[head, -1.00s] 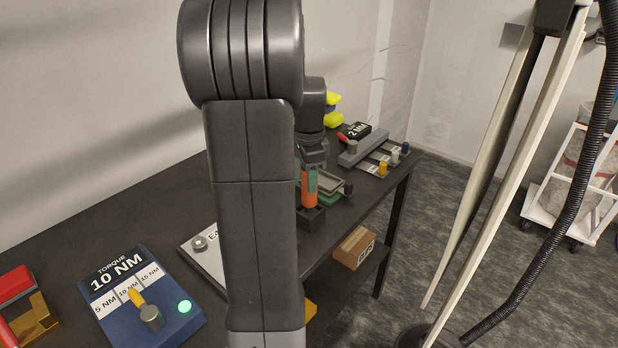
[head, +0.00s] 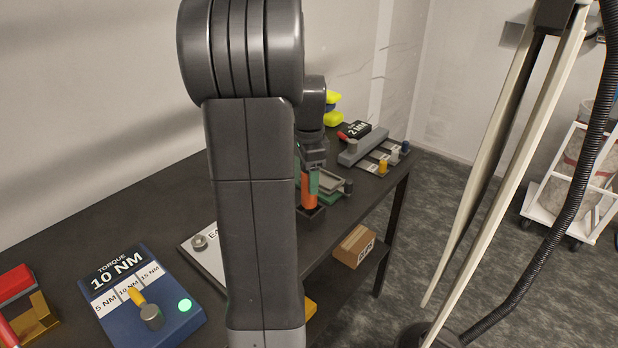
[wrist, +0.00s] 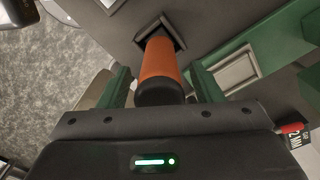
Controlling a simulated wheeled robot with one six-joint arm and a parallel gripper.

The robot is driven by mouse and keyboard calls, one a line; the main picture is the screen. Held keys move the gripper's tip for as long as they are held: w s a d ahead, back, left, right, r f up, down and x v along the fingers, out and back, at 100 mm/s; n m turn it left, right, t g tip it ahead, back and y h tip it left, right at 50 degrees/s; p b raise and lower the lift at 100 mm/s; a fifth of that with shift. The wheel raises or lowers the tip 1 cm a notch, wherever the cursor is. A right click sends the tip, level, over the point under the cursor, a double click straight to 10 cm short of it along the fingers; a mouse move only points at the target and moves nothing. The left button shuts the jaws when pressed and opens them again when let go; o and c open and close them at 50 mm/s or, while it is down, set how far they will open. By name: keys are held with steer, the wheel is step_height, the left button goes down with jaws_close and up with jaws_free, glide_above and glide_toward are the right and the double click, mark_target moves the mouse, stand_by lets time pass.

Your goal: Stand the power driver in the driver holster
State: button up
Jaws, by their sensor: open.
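The power driver (wrist: 160,62) is orange with a black rounded end. It stands in the dark square driver holster (wrist: 146,31), its lower end hidden inside. In the head view the driver (head: 308,200) looks upright, with the holster (head: 313,216) around its foot. My gripper (wrist: 164,86) is open, its green fingers on either side of the driver, with gaps visible in the wrist view. In the head view my gripper (head: 308,180) is over the driver's upper part, partly behind my arm.
A green-framed tray (head: 328,188) sits close beside the holster. A grey rack (head: 362,150) and a 2 NM block (head: 357,130) stand farther back. The blue torque box (head: 140,290) is at the front left. The bench's right edge runs close by the holster.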

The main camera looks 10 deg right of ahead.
step_height(320, 180, up, 11)
steer(key=shift+r, duration=0.2)
steer(key=shift+f, duration=0.15)
steer(key=shift+f, duration=4.2)
steer(key=shift+f, duration=0.15)
